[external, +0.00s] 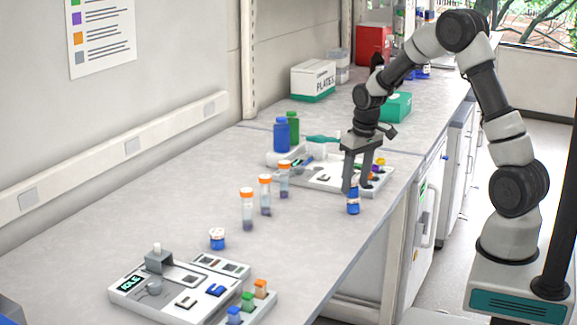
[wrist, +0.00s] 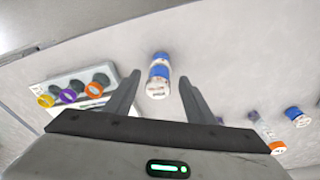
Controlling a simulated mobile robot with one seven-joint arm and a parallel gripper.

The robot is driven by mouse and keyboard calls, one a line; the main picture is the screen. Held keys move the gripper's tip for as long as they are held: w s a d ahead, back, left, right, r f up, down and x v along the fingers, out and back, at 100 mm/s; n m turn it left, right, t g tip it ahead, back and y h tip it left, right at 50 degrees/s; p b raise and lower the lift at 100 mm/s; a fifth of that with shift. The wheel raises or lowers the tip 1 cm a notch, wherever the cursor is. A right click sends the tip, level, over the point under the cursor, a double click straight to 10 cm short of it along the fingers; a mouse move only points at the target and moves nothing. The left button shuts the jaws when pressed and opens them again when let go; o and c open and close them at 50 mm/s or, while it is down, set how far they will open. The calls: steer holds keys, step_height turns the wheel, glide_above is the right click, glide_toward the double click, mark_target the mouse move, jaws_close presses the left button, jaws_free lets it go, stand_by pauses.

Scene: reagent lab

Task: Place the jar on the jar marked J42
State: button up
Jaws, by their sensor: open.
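A blue-and-white jar stack (external: 353,206) stands upright near the bench's front edge. In the wrist view it shows two blue bands and two white ones, so it looks like one jar (wrist: 156,89) on top of another (wrist: 161,57). Their lettering is too small to read. My gripper (external: 356,188) is open, pointing down, with its fingers at either side of the upper jar. In the wrist view the gripper (wrist: 160,80) shows gaps on both sides of the stack. Another white-lidded blue jar (external: 217,239) stands apart at left; a similar one shows in the wrist view (wrist: 296,115).
Orange-capped tubes (external: 265,195) stand left of the stack. A device tray (external: 310,180) with coloured pieces lies just behind it. A nearer device (external: 185,285) carries coloured blocks. Blue and green bottles (external: 281,135) stand further back. The bench between stack and tubes is clear.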

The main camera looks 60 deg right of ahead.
step_height(320, 180, up, 10)
steer(key=s, duration=0.1)
steer(key=shift+s+a+r, duration=0.2)
steer(key=shift+s+a, duration=0.05)
steer(key=shift+a, duration=0.1)
steer(key=s+a+r+n+t+p, duration=0.25)
steer(key=s+a+r, duration=0.35)
steer(key=a+r, duration=0.65)
steer(key=s+a+r+n+t+p, duration=0.1)
steer(key=s+a+n+p, duration=0.1)
steer(key=s+a, duration=0.6)
steer(key=s, duration=0.4)
steer(key=shift+s+a+r+y, duration=0.2)
steer(key=shift+s+a+y, duration=0.1)
steer(key=shift+y, duration=0.1)
steer(key=shift+t, duration=0.25)
